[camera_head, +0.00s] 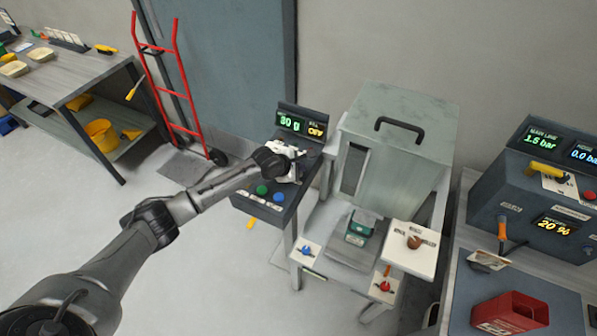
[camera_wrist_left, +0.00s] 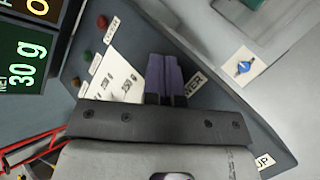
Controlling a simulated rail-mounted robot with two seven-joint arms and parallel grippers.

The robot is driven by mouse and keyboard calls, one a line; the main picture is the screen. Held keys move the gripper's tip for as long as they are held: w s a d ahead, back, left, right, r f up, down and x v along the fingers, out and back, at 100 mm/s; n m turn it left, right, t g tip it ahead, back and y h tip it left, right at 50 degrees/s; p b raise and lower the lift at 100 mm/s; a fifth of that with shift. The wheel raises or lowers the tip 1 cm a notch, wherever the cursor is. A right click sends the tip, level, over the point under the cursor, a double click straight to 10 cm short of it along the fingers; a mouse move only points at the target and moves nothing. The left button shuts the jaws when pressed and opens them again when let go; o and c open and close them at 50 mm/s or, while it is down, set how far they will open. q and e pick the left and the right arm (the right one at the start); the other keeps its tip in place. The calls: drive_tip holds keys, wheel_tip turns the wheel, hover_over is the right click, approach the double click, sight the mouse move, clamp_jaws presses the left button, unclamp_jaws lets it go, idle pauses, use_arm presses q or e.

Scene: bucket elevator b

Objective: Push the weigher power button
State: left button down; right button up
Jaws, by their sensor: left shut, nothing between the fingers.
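The weigher console (camera_head: 312,150) stands left of the grey cabinet. Its display (camera_head: 290,122) shows a green 30 g, and beside it is a yellow reading that looks like OFF. A partly covered label ending in "WER" (camera_wrist_left: 195,83) lies right beside my left fingertips in the left wrist view; no power button shows there, and the fingers may hide it. My left gripper (camera_head: 287,163) is over the console top, and its purple fingers (camera_wrist_left: 164,75) are shut and empty. I cannot tell whether they touch the panel. My right gripper is not in view.
A green button (camera_head: 262,189) and a blue button (camera_head: 278,197) sit on the console front. The grey cabinet (camera_head: 395,135) stands to the right, with a blue knob (camera_head: 308,250) on a plate in front. A red hand truck (camera_head: 165,85) stands behind left.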

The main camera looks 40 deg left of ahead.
use_arm(q)
drive_tip(key=shift+f, duration=0.3)
idle(0.4)
drive_tip(key=shift+f+p, duration=0.15)
drive_tip(key=shift+p, duration=0.15)
drive_tip(key=shift+f, duration=0.15)
